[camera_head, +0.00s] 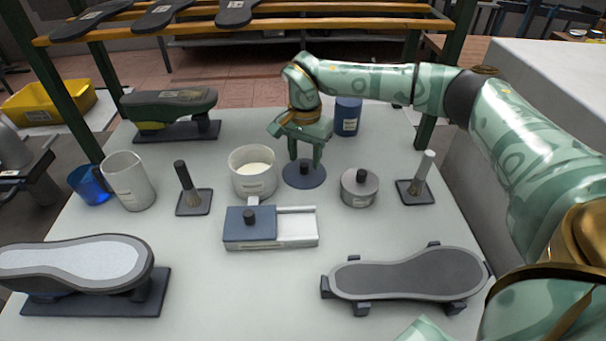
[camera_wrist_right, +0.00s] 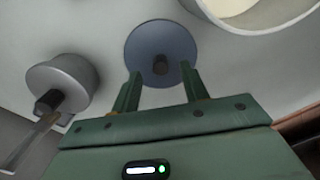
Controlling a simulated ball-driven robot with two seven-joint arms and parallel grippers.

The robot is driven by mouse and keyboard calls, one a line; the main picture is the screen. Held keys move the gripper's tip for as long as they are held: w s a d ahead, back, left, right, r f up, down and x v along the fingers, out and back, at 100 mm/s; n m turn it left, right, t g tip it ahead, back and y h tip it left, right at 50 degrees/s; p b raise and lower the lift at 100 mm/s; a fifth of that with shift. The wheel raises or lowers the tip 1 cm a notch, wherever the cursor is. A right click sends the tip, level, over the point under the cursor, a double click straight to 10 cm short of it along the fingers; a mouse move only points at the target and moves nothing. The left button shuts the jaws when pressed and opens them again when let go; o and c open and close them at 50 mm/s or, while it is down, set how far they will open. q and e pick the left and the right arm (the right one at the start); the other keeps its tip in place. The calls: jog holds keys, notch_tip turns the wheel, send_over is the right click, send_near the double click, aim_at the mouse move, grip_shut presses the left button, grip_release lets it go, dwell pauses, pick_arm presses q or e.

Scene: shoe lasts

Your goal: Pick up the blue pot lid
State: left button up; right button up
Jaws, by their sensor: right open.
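The blue pot lid (camera_head: 304,179) is a flat round disc with a dark knob, lying on the pale table between the white pot and a small grey lidded tin. My right gripper (camera_head: 305,160) is right above it, pointing down, with its fingers spread around the knob's position. In the right wrist view the lid (camera_wrist_right: 160,42) shows beyond the fingertips of the right gripper (camera_wrist_right: 160,80), and the knob lies between the two fingers' lines. The fingers hold nothing. I cannot tell whether they touch the lid. My left gripper is not in view.
An open white pot (camera_head: 253,172) stands close left of the lid, the grey tin (camera_head: 359,188) close right. A blue-and-white box (camera_head: 270,229) lies in front, a blue canister (camera_head: 348,117) behind.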

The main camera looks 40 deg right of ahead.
notch_tip(320, 180, down, 2)
jog(key=shift+w+f, duration=0.1)
jog(key=shift+f, duration=0.15)
jog(key=shift+r, duration=0.15)
grip_shut()
